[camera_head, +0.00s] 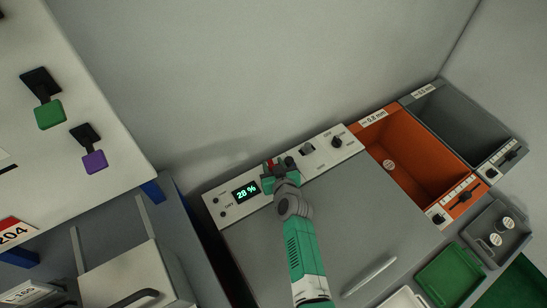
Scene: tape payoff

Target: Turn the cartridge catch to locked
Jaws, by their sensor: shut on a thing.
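My gripper (279,168) is at the light control panel (322,152) along the back of the grey worktop. It is shut on a small control on that panel, to the right of the green display reading 28 % (246,192). The wrist and fingers hide most of this control. A small red part (269,165) shows beside the fingers. I cannot tell whether the held control is the cartridge catch, or which way it points. No marking for locked is readable.
A dark knob (337,142) and a grey switch (307,149) sit right of my gripper. An orange bin (412,160) and a grey bin (462,122) stand farther right. A white board with green (49,114) and purple (95,162) handles rises at left. The worktop's middle is mostly clear.

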